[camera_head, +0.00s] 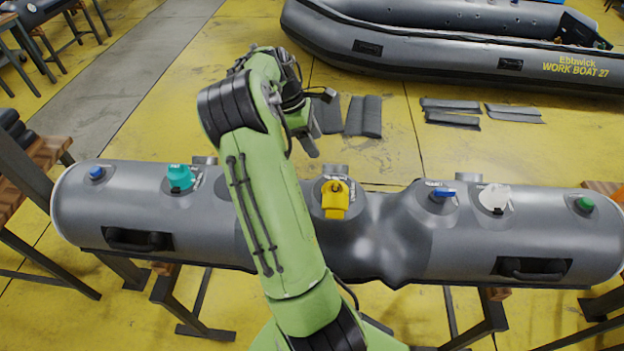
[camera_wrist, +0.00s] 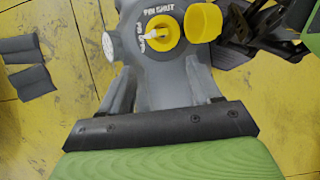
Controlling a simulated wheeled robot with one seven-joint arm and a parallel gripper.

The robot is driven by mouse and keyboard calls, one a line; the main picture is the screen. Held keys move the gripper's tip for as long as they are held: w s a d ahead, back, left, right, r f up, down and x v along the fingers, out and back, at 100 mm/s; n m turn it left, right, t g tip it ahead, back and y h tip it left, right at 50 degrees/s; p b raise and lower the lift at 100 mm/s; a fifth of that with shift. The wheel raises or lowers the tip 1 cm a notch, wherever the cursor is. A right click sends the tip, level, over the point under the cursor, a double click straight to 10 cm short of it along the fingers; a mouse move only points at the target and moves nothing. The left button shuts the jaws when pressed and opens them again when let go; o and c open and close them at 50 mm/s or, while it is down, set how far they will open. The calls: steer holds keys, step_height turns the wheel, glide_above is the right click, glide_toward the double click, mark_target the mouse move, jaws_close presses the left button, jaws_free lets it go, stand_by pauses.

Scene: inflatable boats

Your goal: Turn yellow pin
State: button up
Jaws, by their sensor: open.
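The yellow valve (camera_head: 334,187) sits on top of the long grey tube (camera_head: 300,228), near its middle. In the wrist view, the yellow valve ring (camera_wrist: 180,38) has a small pale pin (camera_wrist: 157,35) at its centre. A round yellow cap (camera_wrist: 203,22) is swung open to the right of the ring. Lettering beside the ring includes "SHUT". My gripper (camera_head: 313,150) is open and empty, above and behind the tube, a little left of the yellow valve. In the wrist view its grey fingers (camera_wrist: 160,80) are spread apart below the valve, not touching the pin.
The tube also carries a teal cap (camera_head: 180,178), a blue-handled valve (camera_head: 442,193), a white cap (camera_head: 494,198) and a green cap (camera_head: 585,204). Dark trestles (camera_head: 480,325) support it. A grey boat (camera_head: 450,50) lies behind. Grey pads (camera_head: 364,116) lie on the yellow floor.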

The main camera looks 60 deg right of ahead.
mark_target(336, 182)
steer(key=x, duration=1.6)
steer(key=shift+s+d+r+b, duration=0.1)
steer(key=shift+b, duration=0.25)
steer(key=shift+c, duration=0.4)
steer(key=c, duration=1)
